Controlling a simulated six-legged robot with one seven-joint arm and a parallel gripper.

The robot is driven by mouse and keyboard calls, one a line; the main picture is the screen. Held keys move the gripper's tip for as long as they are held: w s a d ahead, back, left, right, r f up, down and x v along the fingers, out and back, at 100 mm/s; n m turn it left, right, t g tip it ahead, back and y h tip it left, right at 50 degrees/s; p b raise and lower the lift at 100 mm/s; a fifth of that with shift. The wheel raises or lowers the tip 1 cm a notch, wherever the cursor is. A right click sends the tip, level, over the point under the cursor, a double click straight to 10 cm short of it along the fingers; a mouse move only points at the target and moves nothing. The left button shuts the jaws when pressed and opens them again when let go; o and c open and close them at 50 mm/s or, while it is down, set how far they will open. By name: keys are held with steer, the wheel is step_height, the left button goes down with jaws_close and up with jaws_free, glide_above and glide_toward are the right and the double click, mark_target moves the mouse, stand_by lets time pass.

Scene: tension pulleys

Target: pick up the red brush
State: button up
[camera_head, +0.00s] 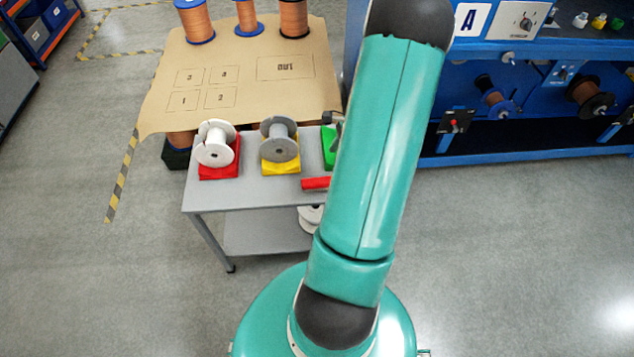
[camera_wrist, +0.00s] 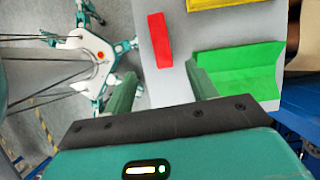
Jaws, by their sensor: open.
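The red brush (camera_head: 316,183) lies near the front edge of the grey table (camera_head: 258,189) in the head view, its right end hidden behind my arm. In the wrist view the red brush (camera_wrist: 160,40) is a plain red bar on the grey tabletop, just beyond my fingertips. My gripper (camera_wrist: 160,72) is open, with its two fingers spread apart and nothing between them. The brush lies ahead of the gap between the fingers, apart from both. In the head view my gripper cannot be clearly made out behind my arm.
A green block (camera_wrist: 238,70) lies right of the brush, close to my right finger. A white spool (camera_head: 215,146) sits on a red base and a grey spool (camera_head: 279,141) on a yellow base. A blue workbench (camera_head: 530,151) stands at the right.

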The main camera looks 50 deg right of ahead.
mark_target(320, 180)
steer(key=x, duration=1.3)
steer(key=shift+w+a, duration=0.1)
steer(key=shift+w, duration=0.05)
steer(key=shift+w+a+f, duration=0.1)
steer(key=shift+f, duration=0.2)
steer(key=shift+f, duration=0.25)
steer(key=c, duration=1.1)
